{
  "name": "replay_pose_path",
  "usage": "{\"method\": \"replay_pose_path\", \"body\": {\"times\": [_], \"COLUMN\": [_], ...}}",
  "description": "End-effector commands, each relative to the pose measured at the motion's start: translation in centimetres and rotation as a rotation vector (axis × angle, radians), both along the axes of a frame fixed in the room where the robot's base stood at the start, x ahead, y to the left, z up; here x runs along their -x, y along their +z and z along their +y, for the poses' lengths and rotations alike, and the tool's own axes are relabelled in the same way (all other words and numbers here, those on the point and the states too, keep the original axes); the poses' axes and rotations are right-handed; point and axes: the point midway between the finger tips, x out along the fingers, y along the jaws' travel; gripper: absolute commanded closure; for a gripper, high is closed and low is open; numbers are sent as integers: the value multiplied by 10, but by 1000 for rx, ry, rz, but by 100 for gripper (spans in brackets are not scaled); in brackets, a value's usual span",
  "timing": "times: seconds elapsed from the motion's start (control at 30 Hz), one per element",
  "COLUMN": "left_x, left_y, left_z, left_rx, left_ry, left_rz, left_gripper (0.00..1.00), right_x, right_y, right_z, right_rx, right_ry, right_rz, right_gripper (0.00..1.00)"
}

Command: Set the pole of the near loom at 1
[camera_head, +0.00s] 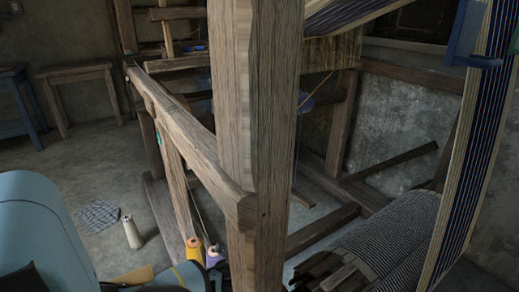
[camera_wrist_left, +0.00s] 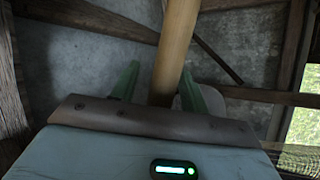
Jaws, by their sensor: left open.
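A light round wooden pole (camera_wrist_left: 176,50) stands between the two green fingers of my left gripper (camera_wrist_left: 160,72) in the left wrist view. The fingers are apart, one on each side of the pole, and I cannot tell whether either touches it. The pole's lower end is hidden behind the gripper body. In the head view the wooden loom frame (camera_head: 268,150) fills the middle, its thick upright post hiding much behind it. I cannot make out the pole, the mark 1 or my left gripper there. My right gripper does not show.
A long wooden beam (camera_head: 195,135) runs back from the post. Thread cones (camera_head: 194,250) and a white cone (camera_head: 132,232) stand on the floor by a checked cloth (camera_head: 99,215). Striped cloth (camera_head: 480,130) hangs at right. Open floor lies at left before a wooden table (camera_head: 75,76).

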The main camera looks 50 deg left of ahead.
Motion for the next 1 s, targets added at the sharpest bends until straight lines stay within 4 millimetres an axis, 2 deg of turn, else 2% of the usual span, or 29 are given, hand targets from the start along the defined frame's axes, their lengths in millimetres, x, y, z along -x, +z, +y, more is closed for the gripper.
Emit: {"method": "replay_pose_path", "body": {"times": [0.3, 0.5, 1.0], "left_x": [37, 56, 61], "left_y": [22, 32, 33], "left_z": [-17, -24, -27], "left_rx": [2, 0, -1], "left_ry": [0, 2, 2], "left_rz": [0, -1, 0], "left_gripper": [55, 55, 55], "right_x": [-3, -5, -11], "right_y": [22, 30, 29], "right_z": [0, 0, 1], "right_rx": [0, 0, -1], "right_ry": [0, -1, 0], "right_rz": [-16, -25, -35], "right_gripper": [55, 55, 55]}}
